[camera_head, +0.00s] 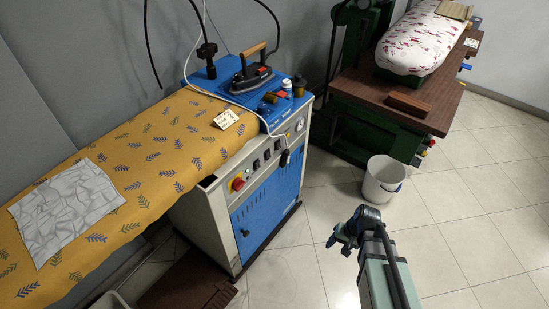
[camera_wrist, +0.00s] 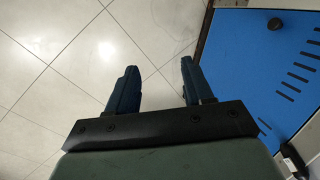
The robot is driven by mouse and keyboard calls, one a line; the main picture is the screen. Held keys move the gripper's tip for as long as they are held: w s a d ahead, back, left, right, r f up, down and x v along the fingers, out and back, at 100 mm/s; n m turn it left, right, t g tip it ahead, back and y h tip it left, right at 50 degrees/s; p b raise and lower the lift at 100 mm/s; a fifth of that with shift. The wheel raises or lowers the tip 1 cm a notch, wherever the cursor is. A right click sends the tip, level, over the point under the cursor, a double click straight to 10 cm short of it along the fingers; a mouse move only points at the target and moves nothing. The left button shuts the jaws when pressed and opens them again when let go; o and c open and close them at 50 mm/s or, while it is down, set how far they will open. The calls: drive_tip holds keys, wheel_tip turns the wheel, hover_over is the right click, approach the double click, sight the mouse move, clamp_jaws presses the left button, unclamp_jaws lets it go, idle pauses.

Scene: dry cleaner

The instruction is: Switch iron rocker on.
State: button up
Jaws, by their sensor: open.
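The ironing station (camera_head: 262,205) has a white cabinet with a blue door and a sloped front panel. Several small dark rocker switches (camera_head: 267,155) sit in a row on that panel, between a red knob on a yellow base (camera_head: 237,184) and a round gauge (camera_head: 299,126). Which rocker is the iron's, and how each is set, is too small to tell. The iron (camera_head: 252,78), with a wooden handle, rests on the blue top. My gripper (camera_head: 340,241) is right of the cabinet, apart from it. In the wrist view my gripper (camera_wrist: 160,66) is open and empty above the floor, with the blue door (camera_wrist: 260,65) at right.
A patterned yellow ironing board (camera_head: 150,155) with a wrinkled grey cloth (camera_head: 66,209) extends left. A white bucket (camera_head: 383,180) stands on the tiled floor. A green press (camera_head: 375,130) with a brown top stands behind it.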

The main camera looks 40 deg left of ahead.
drive_tip(key=w+a+r+m+t+y, duration=0.1)
drive_tip(key=w+a+r+m+y, duration=0.35)
drive_tip(key=a+r+m, duration=0.5)
drive_tip(key=w+a+r+m+t+y, duration=0.1)
drive_tip(key=w+a+r+m+y, duration=0.45)
drive_tip(key=a+r, duration=0.6)
drive_tip(key=m+y, duration=0.1)
drive_tip(key=m, duration=0.6)
approach(269, 156)
drive_tip(key=x, duration=0.7)
drive_tip(key=shift+a+f, duration=0.15)
